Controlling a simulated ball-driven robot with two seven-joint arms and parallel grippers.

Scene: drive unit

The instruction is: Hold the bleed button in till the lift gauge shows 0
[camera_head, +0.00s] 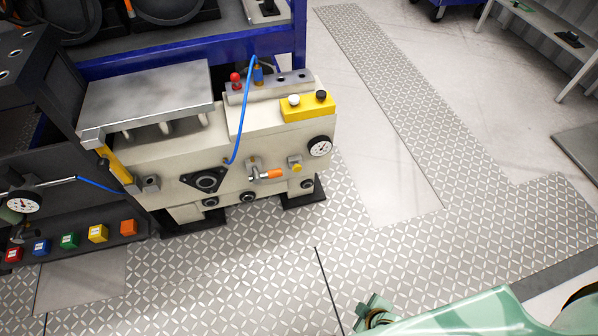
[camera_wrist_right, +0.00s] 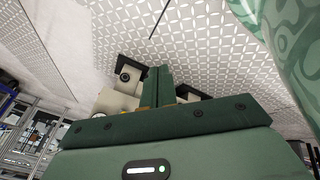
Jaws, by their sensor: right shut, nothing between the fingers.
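The pale drive unit (camera_head: 225,150) stands on the plated floor. A round white gauge (camera_head: 320,146) with a dark rim is at its right front end; its needle is too small to read. A small yellow button (camera_head: 295,163) on a pale mount sits just left of this gauge, perhaps the bleed button; nothing touches it. My right gripper (camera_wrist_right: 160,76) is shut and empty in the right wrist view, with part of the pale unit (camera_wrist_right: 115,102) beyond it. In the head view only green parts of my arm show at the lower right, apart from the unit. My left gripper is in neither view.
An orange-handled lever (camera_head: 270,174) is left of the yellow button. A yellow box (camera_head: 308,106) with a white and a black knob tops the unit. Another gauge (camera_head: 22,202) and several coloured blocks are at left. The patterned floor (camera_head: 270,260) in front is clear.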

